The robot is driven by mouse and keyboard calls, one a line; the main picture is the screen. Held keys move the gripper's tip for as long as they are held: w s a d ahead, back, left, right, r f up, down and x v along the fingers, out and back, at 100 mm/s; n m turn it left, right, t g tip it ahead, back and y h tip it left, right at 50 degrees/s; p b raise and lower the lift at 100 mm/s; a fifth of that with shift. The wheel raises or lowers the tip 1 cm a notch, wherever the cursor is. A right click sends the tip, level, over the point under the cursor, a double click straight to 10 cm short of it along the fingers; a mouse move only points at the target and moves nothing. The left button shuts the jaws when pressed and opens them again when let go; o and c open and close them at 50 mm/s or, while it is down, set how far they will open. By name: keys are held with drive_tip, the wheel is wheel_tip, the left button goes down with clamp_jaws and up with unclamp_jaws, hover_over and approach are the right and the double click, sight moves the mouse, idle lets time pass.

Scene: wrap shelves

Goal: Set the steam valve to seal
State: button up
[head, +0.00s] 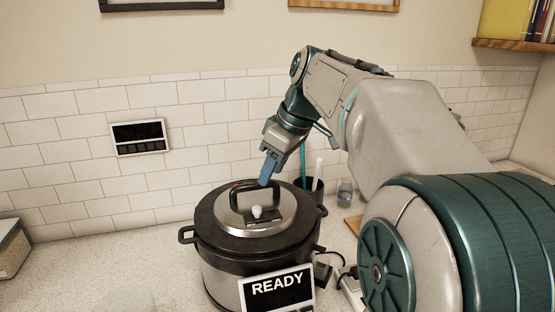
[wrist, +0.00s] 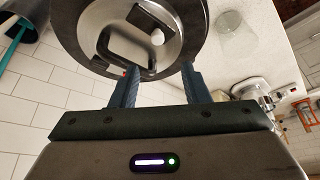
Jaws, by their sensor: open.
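The steam valve is a small white knob (head: 257,211) on a dark plate on the pressure cooker's lid, in front of the lid handle (head: 243,194). The knob also shows in the wrist view (wrist: 157,37). The cooker (head: 262,250) stands on the counter, with a front panel (head: 277,288) reading READY. My gripper (head: 267,170) hangs over the back of the lid, close to the handle, pointing down. In the wrist view its two blue fingers (wrist: 160,82) are apart with nothing between them. The knob lies beyond the fingertips. The valve's marks are too small to read.
A dark cup with utensils (head: 312,187) and a small glass jar (head: 345,194) stand behind the cooker at right. A power strip (head: 350,288) and cable lie at its right. A box (head: 12,248) is at far left. The counter left of the cooker is clear.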

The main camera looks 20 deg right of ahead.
drive_tip(key=shift+v, duration=1.55)
drive_tip(key=s+a+f+m+h, duration=0.1)
drive_tip(key=s+a+f+m, duration=0.2)
drive_tip(key=s+f, duration=0.5)
drive_tip(key=s+a+f+m+h, duration=0.2)
drive_tip(key=s+f+m, duration=0.3)
drive_tip(key=f, duration=0.8)
drive_tip(key=s+a, duration=0.1)
drive_tip(key=s, duration=0.2)
drive_tip(key=shift+s+a+f, duration=0.15)
drive_tip(key=shift+a+f, duration=0.1)
